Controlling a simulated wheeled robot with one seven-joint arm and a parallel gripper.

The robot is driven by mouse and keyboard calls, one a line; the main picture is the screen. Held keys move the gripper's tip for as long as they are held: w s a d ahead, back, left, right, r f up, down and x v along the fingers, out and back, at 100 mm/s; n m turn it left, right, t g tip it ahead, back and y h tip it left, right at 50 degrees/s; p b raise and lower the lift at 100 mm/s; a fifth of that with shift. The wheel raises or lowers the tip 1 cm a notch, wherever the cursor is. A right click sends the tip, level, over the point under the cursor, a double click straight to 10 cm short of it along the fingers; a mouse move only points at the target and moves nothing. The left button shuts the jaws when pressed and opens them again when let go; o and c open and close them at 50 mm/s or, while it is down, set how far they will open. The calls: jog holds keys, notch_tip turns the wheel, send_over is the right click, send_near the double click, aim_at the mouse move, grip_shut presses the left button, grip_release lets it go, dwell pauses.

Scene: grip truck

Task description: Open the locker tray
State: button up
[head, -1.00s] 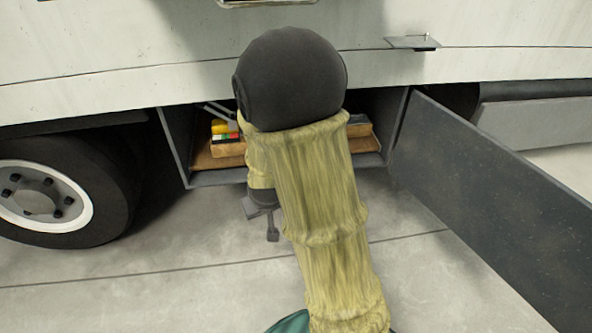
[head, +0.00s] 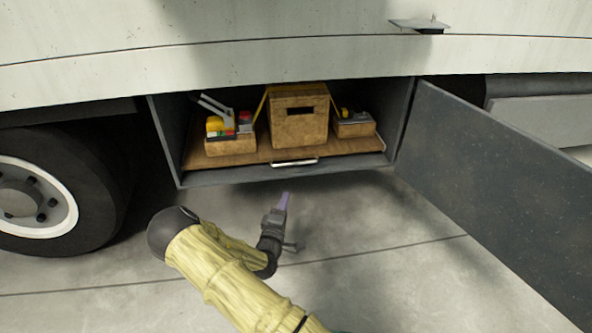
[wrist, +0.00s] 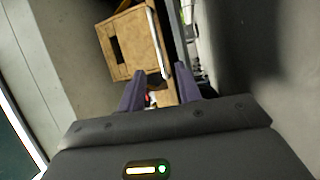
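The locker tray (head: 240,159) is a brown board inside the open grey locker under the truck body. A pale metal handle (head: 295,162) sits at the middle of its front edge. The handle also shows as a bright slanted bar in the wrist view (wrist: 157,45). My gripper (head: 285,197) is in front of and below the handle, apart from it, pointing up toward the locker. In the wrist view its two purple fingers (wrist: 158,70) are spread with nothing held between them.
A cardboard box (head: 300,125) stands mid-tray, with smaller boxes of tools left (head: 230,145) and right (head: 355,129). The locker door (head: 490,170) hangs open at right. A wheel (head: 40,195) is at left. The floor in front is clear.

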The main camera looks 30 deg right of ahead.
aim_at(295, 164)
jog(key=shift+a+n+t, duration=0.1)
jog(key=shift+n+t, duration=0.2)
jog(key=shift+t, duration=0.1)
jog(key=b+x, duration=0.7)
jog(key=x, duration=0.9)
jog(key=shift+f, duration=0.1)
jog(key=shift+b+x, duration=0.4)
jog(key=shift+x, duration=0.35)
jog(key=shift+s, duration=0.1)
jog(key=c, duration=0.6)
jog(key=shift+r, duration=0.25)
grip_shut()
